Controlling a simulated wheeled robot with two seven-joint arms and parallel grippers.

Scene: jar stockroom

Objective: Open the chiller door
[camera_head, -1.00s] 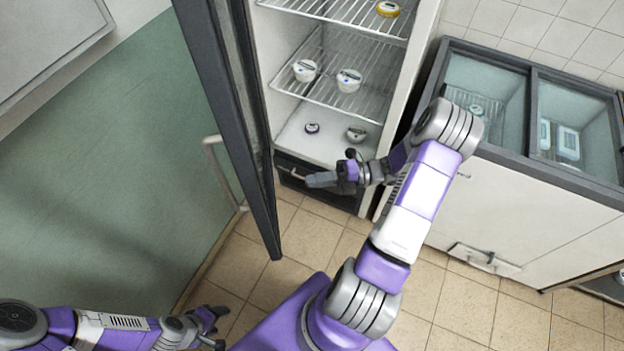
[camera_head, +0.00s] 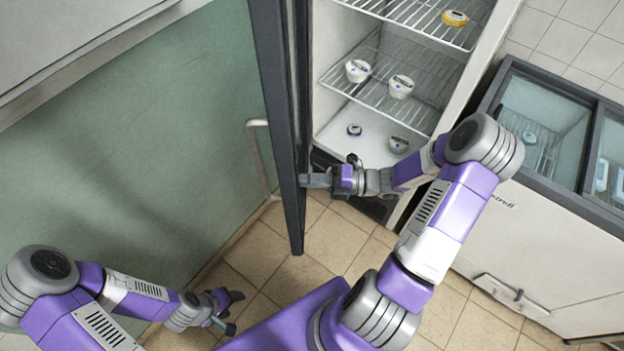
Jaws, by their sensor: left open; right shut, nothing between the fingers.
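The chiller (camera_head: 455,110) stands upright at the upper middle with its inside showing. Its dark-framed chiller door (camera_head: 275,110) stands swung out to the left, seen nearly edge-on. A pale bar handle (camera_head: 258,160) is on the door's left side. My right gripper (camera_head: 308,181) is shut and empty, with its fingertips close to the inner side of the door's edge; I cannot tell whether they touch. My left gripper (camera_head: 234,312) is open and empty, low over the floor, left of the door's lower end.
Several tubs stand on the wire shelves (camera_head: 385,75) and chiller floor, including a yellow-lidded one (camera_head: 455,18). A chest freezer (camera_head: 545,230) with sliding glass lids stands at the right. A green wall panel (camera_head: 120,150) is at the left. Tiled floor (camera_head: 335,240) is clear below the door.

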